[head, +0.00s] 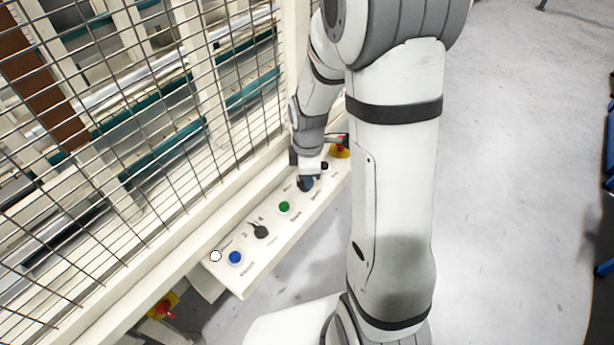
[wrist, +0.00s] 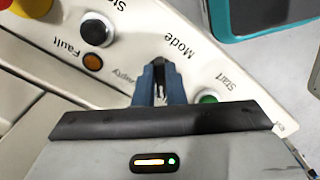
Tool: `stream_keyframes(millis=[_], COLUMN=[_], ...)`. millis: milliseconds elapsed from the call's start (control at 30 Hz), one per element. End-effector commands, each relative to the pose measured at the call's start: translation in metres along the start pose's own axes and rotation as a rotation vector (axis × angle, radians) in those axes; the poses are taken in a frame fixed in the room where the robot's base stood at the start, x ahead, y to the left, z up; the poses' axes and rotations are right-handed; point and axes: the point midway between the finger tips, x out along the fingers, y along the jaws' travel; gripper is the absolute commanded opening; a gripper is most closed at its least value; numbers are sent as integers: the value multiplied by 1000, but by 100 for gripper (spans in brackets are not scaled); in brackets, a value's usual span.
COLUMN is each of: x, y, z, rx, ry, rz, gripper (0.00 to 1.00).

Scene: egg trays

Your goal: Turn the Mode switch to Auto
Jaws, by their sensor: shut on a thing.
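The Mode switch (wrist: 171,69) is a small dark knob beside the printed word "Mode" on the cream control panel (wrist: 207,62). My gripper (wrist: 161,78) is shut on the knob, with its blue-grey fingers around it. The fingers and gripper body hide most of the knob, so its pointing direction cannot be told. In the head view my gripper (head: 305,184) reaches down onto the panel (head: 237,281), between the green button and the black button, and covers the switch.
Near the switch are the green Start button (wrist: 208,99), black button (wrist: 95,32) and orange Fault lamp (wrist: 93,62). A red-and-yellow emergency stop (head: 340,150) is at the panel's far end. A black selector (head: 260,231) and blue button (head: 235,257) sit nearer. Wire mesh fencing (head: 130,110) stands left.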

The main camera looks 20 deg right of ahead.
Motion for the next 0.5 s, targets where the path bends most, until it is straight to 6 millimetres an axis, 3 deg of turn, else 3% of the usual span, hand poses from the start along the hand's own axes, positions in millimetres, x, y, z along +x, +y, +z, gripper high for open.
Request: stream_keyframes(millis=[200,233,500], x=[1,1,0], y=[-2,-2,-1], z=[-2,-1,0], rx=[-2,-1,0], ry=[1,1,0], rz=[-5,-5,-3], gripper=[0,12,32])
